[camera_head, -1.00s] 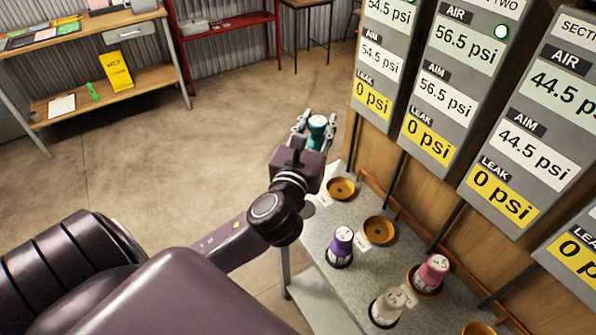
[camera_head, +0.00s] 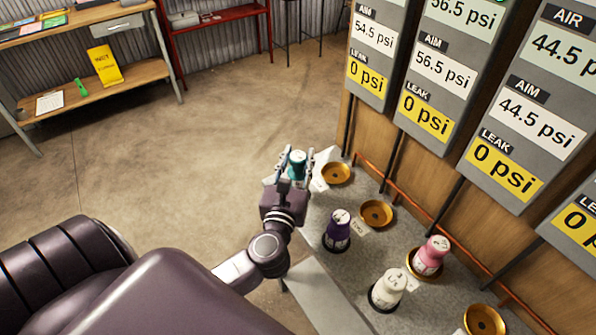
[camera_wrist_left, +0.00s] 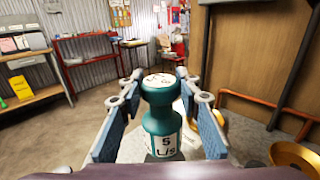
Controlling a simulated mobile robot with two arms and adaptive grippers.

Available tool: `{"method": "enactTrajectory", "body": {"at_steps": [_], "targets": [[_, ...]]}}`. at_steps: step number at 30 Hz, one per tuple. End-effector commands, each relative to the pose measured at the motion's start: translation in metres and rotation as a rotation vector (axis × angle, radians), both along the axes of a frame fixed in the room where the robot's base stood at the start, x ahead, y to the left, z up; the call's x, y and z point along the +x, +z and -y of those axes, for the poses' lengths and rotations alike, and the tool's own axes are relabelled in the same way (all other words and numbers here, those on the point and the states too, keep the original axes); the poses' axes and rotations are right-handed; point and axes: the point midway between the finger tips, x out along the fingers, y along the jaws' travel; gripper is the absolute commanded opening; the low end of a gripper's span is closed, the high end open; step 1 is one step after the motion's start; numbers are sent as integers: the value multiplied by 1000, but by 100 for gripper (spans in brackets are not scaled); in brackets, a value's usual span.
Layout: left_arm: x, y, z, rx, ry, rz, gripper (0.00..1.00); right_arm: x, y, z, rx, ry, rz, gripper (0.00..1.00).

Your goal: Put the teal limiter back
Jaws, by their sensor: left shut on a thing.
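My left gripper (camera_head: 291,170) is shut on the teal limiter (camera_head: 297,163). It holds the limiter upright near the far left corner of the grey bench (camera_head: 330,238), left of the farthest brass cup. In the left wrist view the limiter (camera_wrist_left: 161,115) stands between the two fingers, with a white label reading "5 L/s". The farthest brass cup (camera_head: 336,173) and the second brass cup (camera_head: 376,213) are empty. In the left wrist view a brass cup (camera_wrist_left: 296,158) shows at the lower right. My right gripper is not in view.
A purple limiter (camera_head: 338,228) and a white limiter (camera_head: 389,288) stand on dark rings on the bench. A pink limiter (camera_head: 431,255) sits in a brass cup. Another empty brass cup (camera_head: 484,321) is at the near right. Gauge panels (camera_head: 433,75) and pipes line the wall.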

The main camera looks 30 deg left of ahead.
Motion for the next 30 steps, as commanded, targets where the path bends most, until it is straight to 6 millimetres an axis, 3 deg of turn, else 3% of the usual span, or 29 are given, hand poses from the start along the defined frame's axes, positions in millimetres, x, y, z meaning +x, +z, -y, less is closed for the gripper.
{"method": "enactTrajectory", "body": {"at_steps": [8, 21, 22, 26, 30], "targets": [[0, -38, 0, 2, 0, -1, 0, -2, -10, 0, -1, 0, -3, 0], [0, -45, 0, 1, 0, 2, 0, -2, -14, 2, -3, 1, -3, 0], [0, -45, 0, 0, -1, -1, 33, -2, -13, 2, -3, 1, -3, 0], [0, -44, 0, 0, 0, -1, 47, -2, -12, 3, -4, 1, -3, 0], [0, -44, 0, 0, 0, -1, 48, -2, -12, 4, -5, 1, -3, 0]]}}
